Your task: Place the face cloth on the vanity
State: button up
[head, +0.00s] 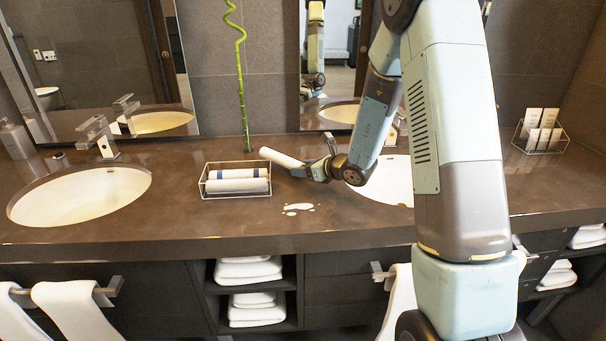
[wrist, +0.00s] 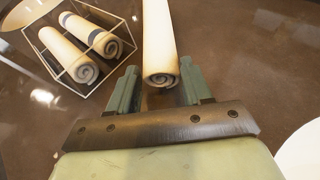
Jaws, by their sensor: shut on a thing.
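A rolled white face cloth (head: 281,157) is in my gripper (head: 313,168), over the brown vanity (head: 345,222) between the two basins. In the wrist view the rolled cloth (wrist: 160,45) sits between the two green fingers of my gripper (wrist: 155,88), its spiral end toward the camera. The gripper is shut on it. The cloth looks to be just above the vanity or touching it; I cannot tell which.
A left basin (head: 80,195) and a right basin (head: 388,183) flank the middle. A green bamboo stalk (head: 242,90) stands behind the basket. A holder with white packets (head: 540,130) is at far right.

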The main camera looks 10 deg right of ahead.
jog(key=shift+f, duration=0.95)
jog(key=o, duration=1.1)
jog(key=shift+s+d+r, duration=0.1)
